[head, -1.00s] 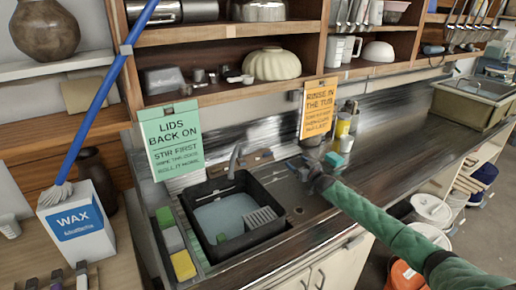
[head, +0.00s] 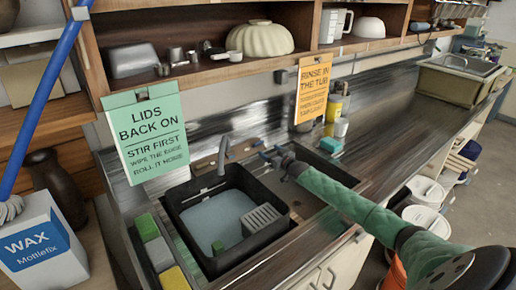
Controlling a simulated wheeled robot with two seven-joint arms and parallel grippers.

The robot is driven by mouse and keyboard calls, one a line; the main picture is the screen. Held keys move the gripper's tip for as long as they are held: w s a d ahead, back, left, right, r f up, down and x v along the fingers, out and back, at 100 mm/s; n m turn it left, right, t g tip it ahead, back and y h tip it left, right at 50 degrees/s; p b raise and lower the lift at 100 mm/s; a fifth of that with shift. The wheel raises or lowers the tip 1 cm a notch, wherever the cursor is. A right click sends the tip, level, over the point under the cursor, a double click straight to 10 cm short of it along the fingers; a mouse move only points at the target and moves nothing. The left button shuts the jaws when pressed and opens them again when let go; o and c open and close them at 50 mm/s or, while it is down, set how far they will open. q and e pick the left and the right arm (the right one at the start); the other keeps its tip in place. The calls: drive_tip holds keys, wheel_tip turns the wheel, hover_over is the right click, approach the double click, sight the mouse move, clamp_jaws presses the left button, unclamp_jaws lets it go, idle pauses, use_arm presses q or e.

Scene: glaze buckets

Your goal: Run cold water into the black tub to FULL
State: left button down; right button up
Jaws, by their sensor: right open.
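The black tub (head: 178,205) sits in the sink and holds pale blue-grey water (head: 210,222), with its dark inner walls showing above the surface. A grey tap (head: 224,152) stands behind it, spout over the tub's back edge. I cannot make out a stream. A small green block (head: 218,247) and a grey ribbed rack (head: 261,219) are in the tub. My right gripper (head: 266,157) is open, right of the tap and behind the tub's back right corner; whether it touches a tap handle is unclear. My left gripper is out of view.
Several coloured sponges (head: 159,253) line the tub's left side. A green sign (head: 148,135) and an orange sign (head: 313,88) hang from the shelf above.

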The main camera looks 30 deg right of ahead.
sight(260, 144)
drive_tip(key=w+p, duration=0.1)
drive_tip(key=w, duration=0.1)
drive_tip(key=w+p, duration=0.1)
drive_tip(key=w, duration=0.1)
drive_tip(key=shift+w+a+r, duration=0.15)
drive_tip(key=shift+w, duration=0.2)
drive_tip(key=shift+w+p, duration=0.4)
drive_tip(key=shift+w, duration=0.55)
drive_tip(key=shift+w+a, duration=0.15)
drive_tip(key=shift+w, duration=0.4)
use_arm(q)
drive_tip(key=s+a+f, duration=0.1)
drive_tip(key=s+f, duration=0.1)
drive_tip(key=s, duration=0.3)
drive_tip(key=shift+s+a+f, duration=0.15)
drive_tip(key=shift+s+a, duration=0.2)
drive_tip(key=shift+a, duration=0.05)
use_arm(e)
drive_tip(key=shift+c, duration=0.4)
drive_tip(key=c, duration=0.9)
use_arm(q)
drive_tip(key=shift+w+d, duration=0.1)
